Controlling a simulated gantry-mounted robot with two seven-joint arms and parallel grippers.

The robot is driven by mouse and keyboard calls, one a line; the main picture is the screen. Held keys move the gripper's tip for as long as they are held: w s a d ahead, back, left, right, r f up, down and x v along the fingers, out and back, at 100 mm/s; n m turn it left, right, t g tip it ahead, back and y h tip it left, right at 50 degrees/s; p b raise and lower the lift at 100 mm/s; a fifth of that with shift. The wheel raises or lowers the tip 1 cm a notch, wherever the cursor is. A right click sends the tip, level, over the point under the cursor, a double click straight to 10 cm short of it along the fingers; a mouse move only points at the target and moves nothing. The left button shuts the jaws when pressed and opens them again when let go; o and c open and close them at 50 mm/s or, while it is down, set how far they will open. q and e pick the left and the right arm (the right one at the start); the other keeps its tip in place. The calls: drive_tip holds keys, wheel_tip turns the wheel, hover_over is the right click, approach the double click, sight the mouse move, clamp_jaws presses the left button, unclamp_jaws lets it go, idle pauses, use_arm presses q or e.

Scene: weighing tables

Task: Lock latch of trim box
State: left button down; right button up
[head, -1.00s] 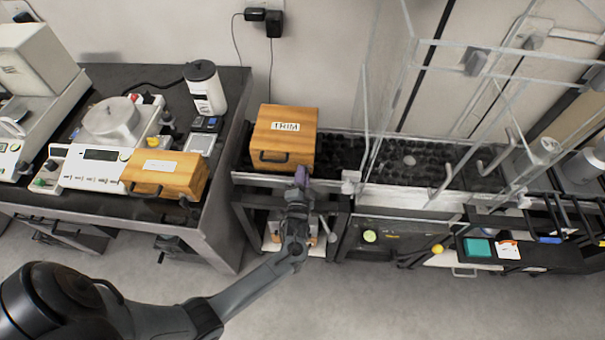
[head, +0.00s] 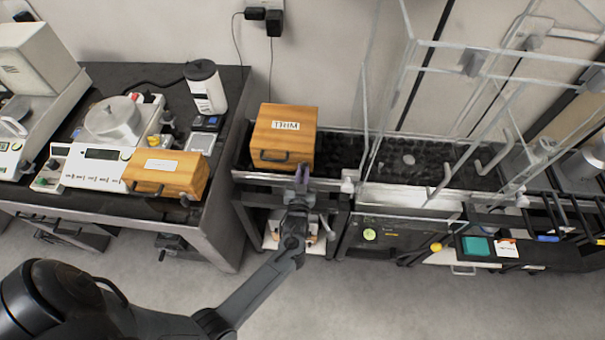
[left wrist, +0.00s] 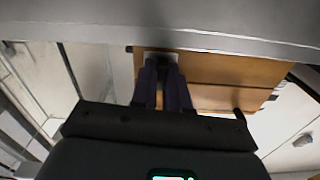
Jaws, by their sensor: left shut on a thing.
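The trim box (head: 283,150) is a wooden box with a white TRIM label and a dark handle on its front. It sits at the left end of the dark tray on the middle table. My left gripper (head: 302,172) is at the box's front right lower corner, with its purple fingers close together. In the left wrist view the fingers (left wrist: 162,75) reach a small light piece at the wooden face of the box (left wrist: 225,72). They are shut on this piece, which looks like the latch; the fingers mostly hide it. My right gripper is out of view.
A second wooden box (head: 166,173) stands on the left table beside a white balance (head: 100,155) and a lidded canister (head: 205,88). Clear panels (head: 440,110) rise over the tray to the right. The floor in front is free.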

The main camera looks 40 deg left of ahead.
use_arm(q)
drive_tip(key=shift+n, duration=0.6)
drive_tip(key=c, duration=1.1)
unclamp_jaws()
